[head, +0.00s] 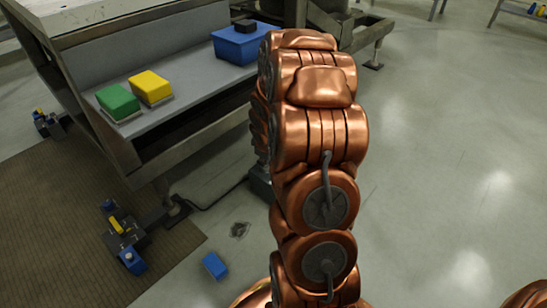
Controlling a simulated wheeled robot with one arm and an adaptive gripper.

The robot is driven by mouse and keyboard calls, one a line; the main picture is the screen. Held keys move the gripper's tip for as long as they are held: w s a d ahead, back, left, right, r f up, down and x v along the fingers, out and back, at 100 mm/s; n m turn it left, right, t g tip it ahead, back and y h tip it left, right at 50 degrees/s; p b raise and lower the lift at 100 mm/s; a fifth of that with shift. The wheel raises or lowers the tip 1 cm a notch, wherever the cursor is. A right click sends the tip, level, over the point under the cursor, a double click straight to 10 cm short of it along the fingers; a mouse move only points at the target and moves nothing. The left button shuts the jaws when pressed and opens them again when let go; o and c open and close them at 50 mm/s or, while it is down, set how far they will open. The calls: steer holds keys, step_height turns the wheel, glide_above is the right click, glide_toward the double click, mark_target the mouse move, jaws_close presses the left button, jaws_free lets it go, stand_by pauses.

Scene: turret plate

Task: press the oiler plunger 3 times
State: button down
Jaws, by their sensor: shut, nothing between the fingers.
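I cannot pick out an oiler plunger for certain. A blue box (240,44) with a small black block (244,26) on top stands at the far end of the grey bench shelf. My copper arm rises through the middle of the head view and hides what lies behind it. My gripper does not show clearly; it is hidden behind the arm.
A green block (117,101) and a yellow block (151,86) sit on the bench shelf (185,88). Dark devices with yellow and blue parts (122,233) stand on the brown mat (55,215). A blue block (215,265) lies on the floor. Floor at right is clear.

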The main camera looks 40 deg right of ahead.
steer(key=s+a+r+m+g, duration=0.1)
steer(key=s+a+r+g, duration=0.1)
steer(key=s+a+r, duration=0.5)
steer(key=s+a+r+m+g, duration=0.1)
steer(key=s+a+r, duration=0.1)
steer(key=s+a, duration=0.45)
steer(key=s+a+r+g+y, duration=0.1)
steer(key=s+a+r+g, duration=0.1)
steer(key=s+a, duration=0.6)
steer(key=s+a+r+m+g+y, duration=0.1)
steer(key=s+a+r+g, duration=0.1)
steer(key=s+a+r, duration=0.3)
steer(key=s+a, duration=0.3)
steer(key=s, duration=0.2)
steer(key=shift+s+y, duration=0.15)
steer(key=shift+y, duration=0.15)
steer(key=shift+a+r, duration=0.1)
steer(key=shift+a, duration=0.15)
